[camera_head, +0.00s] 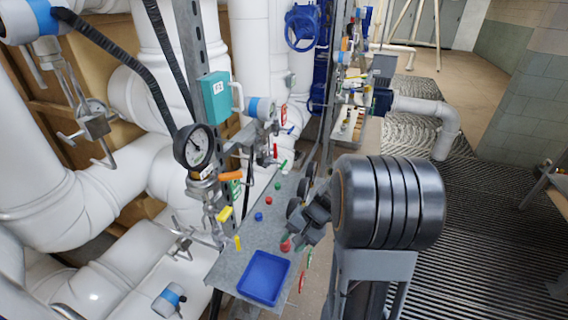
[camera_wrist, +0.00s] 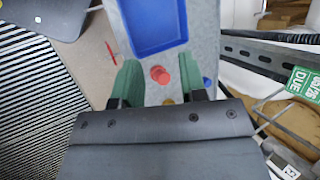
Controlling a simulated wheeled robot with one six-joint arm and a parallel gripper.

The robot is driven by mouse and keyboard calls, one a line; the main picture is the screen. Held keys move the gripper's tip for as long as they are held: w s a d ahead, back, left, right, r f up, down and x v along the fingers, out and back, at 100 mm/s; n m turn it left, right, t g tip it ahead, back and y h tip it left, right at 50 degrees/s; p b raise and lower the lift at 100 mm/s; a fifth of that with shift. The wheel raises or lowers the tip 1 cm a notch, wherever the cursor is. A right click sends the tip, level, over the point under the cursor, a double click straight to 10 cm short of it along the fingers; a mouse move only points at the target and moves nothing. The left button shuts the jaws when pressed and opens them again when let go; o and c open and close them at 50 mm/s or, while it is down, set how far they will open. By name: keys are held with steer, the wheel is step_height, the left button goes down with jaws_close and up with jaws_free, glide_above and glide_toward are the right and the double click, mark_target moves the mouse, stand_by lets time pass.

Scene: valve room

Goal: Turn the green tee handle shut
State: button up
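A small green handle (camera_head: 283,165) shows in the head view on the pipework behind the bench, just below a red handle (camera_head: 275,150). It looks like the tee handle, but it is too small to tell its exact angle. I cannot make it out in the wrist view. My gripper (camera_head: 291,240) is over the bench, in front of and below that handle, pointing down. In the wrist view its two green-padded fingers (camera_wrist: 159,82) are spread apart. A red knob (camera_wrist: 160,75) shows between them, apparently beyond the tips on the bench. Nothing is held.
A blue tray (camera_head: 264,277) lies on the grey bench (camera_head: 232,268). Small blue (camera_head: 259,216) and red (camera_head: 268,200) knobs stand on it. A pressure gauge (camera_head: 193,146), an orange handle (camera_head: 232,176) and a yellow handle (camera_head: 224,213) are left of my gripper. White pipes fill the left.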

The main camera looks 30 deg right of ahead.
steer(key=w+d+f+m+t+y, duration=0.2)
steer(key=w+d+m+t+y, duration=0.15)
steer(key=w+d+t, duration=0.2)
steer(key=m+t+h, duration=0.2)
steer(key=t+h, duration=0.2)
steer(key=t, duration=0.6)
glide_toward(284, 163)
steer(key=p+x, duration=0.1)
steer(key=x, duration=0.2)
steer(key=p+x, duration=0.1)
steer(key=x, duration=0.2)
steer(key=p+x, duration=0.2)
steer(key=x, duration=0.2)
steer(key=shift+f, duration=0.3)
jaws_close()
